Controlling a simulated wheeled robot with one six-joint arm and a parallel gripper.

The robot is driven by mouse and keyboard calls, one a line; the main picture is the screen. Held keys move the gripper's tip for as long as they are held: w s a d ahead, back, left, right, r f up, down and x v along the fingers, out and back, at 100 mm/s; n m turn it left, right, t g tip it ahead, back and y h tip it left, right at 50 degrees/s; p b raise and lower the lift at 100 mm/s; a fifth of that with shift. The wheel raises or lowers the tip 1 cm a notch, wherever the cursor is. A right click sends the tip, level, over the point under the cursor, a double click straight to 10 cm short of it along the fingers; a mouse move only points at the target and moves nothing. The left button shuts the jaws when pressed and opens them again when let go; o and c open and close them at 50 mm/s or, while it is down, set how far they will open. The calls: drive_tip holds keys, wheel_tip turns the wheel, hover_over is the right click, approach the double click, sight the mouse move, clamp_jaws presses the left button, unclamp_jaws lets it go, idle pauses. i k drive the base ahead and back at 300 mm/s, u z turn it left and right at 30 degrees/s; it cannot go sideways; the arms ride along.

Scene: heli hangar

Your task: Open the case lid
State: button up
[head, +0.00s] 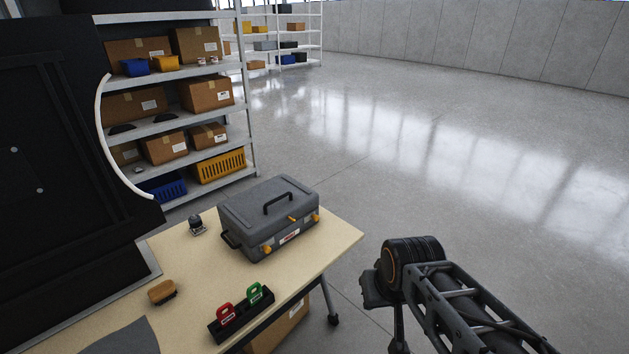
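A grey case (267,217) lies on the light wooden workbench (323,234), near its right end. Its lid (262,203) is shut and has a black handle on top. Orange latches (266,250) show on its front, along with a red and white label (289,236). Another dark handle is on its left side. My arm stands right of the bench, apart from the case. My gripper is not clearly visible; only arm links show at the lower right.
On the bench are a black holder (239,318) with red and green handled items, a brush (162,291), a small dark device (197,225) and a grey mat (127,338). Shelves (174,127) with boxes stand behind. A dark panel (60,150) rises left. The floor at right is clear.

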sight(257, 214)
drive_tip(key=u, duration=0.15)
drive_tip(key=i, duration=1)
drive_tip(key=u, duration=0.55)
